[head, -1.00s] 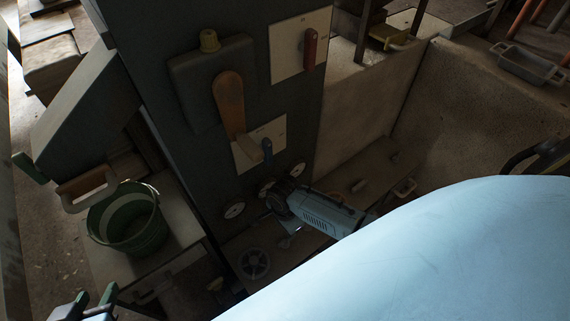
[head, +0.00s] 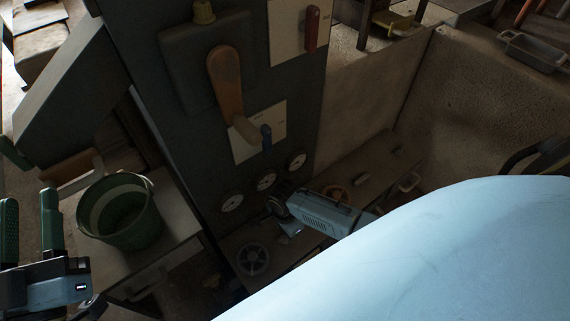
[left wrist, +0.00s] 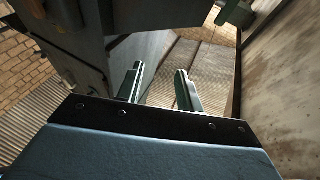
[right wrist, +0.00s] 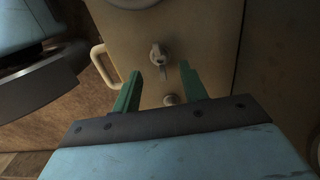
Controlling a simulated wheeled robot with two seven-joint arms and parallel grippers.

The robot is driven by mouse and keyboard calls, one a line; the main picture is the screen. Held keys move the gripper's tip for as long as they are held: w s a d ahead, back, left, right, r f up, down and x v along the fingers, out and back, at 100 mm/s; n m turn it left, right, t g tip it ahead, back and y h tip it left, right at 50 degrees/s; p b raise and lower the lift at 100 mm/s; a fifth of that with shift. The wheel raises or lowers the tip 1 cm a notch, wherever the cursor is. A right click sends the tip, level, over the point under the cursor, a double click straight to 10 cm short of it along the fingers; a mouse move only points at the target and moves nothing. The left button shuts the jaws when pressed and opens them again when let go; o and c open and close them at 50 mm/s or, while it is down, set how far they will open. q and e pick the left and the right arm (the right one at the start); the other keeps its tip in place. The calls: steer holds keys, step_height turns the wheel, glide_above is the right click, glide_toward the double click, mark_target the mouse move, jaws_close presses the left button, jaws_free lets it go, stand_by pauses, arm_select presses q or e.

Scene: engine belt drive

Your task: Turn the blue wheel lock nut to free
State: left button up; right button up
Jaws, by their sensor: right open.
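In the right wrist view, a small grey metal fitting (right wrist: 160,55) with a projecting tab stands on a tan plate (right wrist: 210,40). I cannot tell whether it is the blue wheel lock nut, as no blue shows on it. My right gripper (right wrist: 155,82) is open, its green fingers apart on either side of the fitting's lower end; contact cannot be judged. My left gripper (head: 28,225) is open and empty at the left edge of the head view, beside the green bucket. Its parted fingers also show in the left wrist view (left wrist: 160,85).
A dark panel with an orange lever (head: 225,82), a blue handle (head: 266,137) and dials rises behind. A green bucket (head: 120,210) stands left.

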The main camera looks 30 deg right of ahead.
mark_target(285, 236)
step_height(285, 236, down, 2)
steer(key=shift+f+b, duration=0.1)
steer(key=shift+b, duration=0.55)
arm_select(q)
steer(key=shift+s+a+r+t+h+b, duration=0.15)
steer(key=shift+s+r+t+h+b, duration=0.25)
steer(key=shift+s+r+t, duration=0.8)
steer(key=shift+s+a+r+t+h+b, duration=0.15)
steer(key=shift+s+r+t+h+b, duration=0.4)
steer(key=shift+r+t, duration=0.7)
arm_select(e)
steer(key=shift+f, duration=1)
arm_select(q)
steer(key=shift+s+f+t, duration=0.1)
steer(key=shift+f+t, duration=0.15)
